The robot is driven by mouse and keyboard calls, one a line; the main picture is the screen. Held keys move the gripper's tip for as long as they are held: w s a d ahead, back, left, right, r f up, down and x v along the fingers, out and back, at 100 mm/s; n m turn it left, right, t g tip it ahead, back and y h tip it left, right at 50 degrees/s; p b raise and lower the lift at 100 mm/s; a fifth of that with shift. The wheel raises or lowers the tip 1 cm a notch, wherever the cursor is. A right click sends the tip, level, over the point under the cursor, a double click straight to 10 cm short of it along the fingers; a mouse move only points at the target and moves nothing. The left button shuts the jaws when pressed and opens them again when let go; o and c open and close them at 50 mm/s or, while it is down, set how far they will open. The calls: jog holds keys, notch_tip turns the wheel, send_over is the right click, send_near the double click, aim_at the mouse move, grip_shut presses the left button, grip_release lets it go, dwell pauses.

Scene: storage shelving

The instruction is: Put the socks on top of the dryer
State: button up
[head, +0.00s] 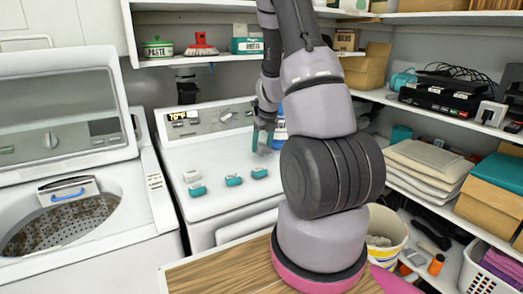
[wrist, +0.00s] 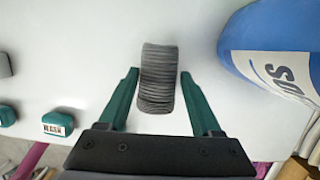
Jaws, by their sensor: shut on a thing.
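The socks are a dark grey ribbed roll (wrist: 158,82) between the teal fingers of my gripper (wrist: 161,73) in the wrist view. My gripper is shut on them. The dryer (head: 212,150) is the white machine with a dial panel in the middle of the head view. In that view my gripper (head: 262,140) is over the back right part of the dryer's top, pointing down. The socks cannot be made out there. In the wrist view the white dryer top (wrist: 200,25) lies behind the socks; whether they touch it is not clear.
A blue and white bottle (wrist: 270,55) stands right of my gripper. Several small teal-and-grey items (head: 233,181) lie on the dryer's front part. A washer (head: 75,225) with its lid up is at left. Shelves with boxes and cloths (head: 428,153) line the right. A shelf runs above the dryer.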

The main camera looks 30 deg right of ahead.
jog(key=shift+f, duration=1.1)
jog(key=o, duration=1.4)
jog(key=shift+f, duration=0.1)
